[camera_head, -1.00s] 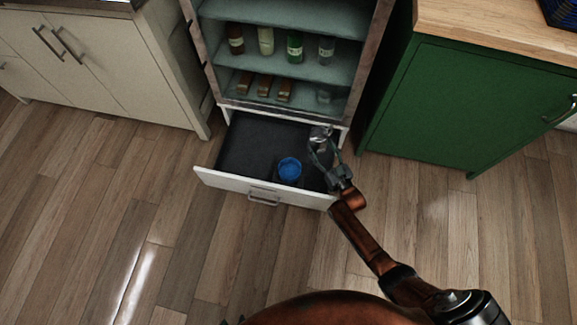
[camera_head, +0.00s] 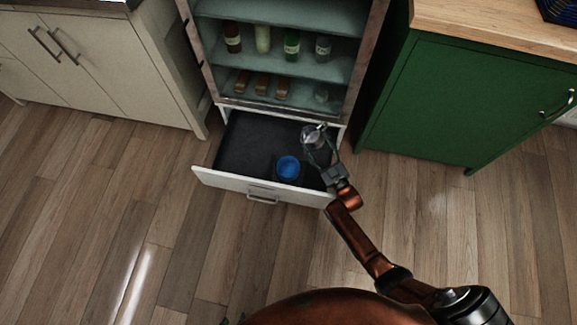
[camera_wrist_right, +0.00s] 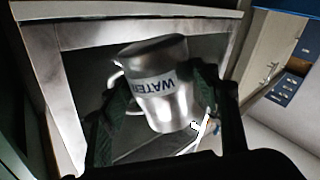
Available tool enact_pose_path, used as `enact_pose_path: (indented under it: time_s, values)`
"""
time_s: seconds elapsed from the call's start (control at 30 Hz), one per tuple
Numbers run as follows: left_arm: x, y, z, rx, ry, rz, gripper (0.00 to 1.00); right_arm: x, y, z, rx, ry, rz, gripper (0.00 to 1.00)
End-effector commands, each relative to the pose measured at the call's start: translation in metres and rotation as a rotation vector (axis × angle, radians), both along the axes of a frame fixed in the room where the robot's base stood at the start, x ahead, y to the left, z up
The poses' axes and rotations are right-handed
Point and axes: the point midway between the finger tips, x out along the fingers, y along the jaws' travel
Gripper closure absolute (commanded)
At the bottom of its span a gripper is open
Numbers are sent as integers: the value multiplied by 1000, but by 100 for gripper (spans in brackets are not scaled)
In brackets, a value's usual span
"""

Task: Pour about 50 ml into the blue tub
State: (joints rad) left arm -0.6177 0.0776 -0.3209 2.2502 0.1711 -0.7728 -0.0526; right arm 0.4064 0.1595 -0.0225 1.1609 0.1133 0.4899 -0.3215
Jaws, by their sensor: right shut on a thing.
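The blue tub (camera_head: 288,168) sits in the open drawer, toward its front and right of the middle. My right gripper (camera_head: 317,146) is shut on a metal jug (camera_head: 312,134), above the right part of the drawer and up and to the right of the tub in the head view. The right wrist view shows the jug (camera_wrist_right: 160,85) between the fingers, with a white label reading WATER and a handle at its left. The jug looks tilted; its contents and any flow cannot be seen. My left gripper is not in view.
The drawer (camera_head: 228,181) is pulled out below a shelf cabinet with several bottles (camera_head: 291,45) and brown blocks (camera_head: 262,86). A green cabinet (camera_head: 455,100) stands to the right, a cream cabinet (camera_head: 110,65) to the left. The wooden floor (camera_head: 100,200) in front is clear.

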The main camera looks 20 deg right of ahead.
Motion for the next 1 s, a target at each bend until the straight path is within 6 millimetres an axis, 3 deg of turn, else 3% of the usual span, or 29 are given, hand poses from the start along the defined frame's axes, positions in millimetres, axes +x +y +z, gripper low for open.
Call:
enact_pose_path:
  time_s: [0.13, 0.43, 1.0]
  values:
    - [1, 3, -12, 8, -24, 6, 60, -3, 6, -6, -89, -24, -1, 78]
    - [3, 3, -7, 6, -32, 7, 60, -6, 18, 16, -275, -89, -1, 78]
    - [4, 3, -8, 6, -32, 7, 60, -6, 18, 46, -561, -180, -1, 78]
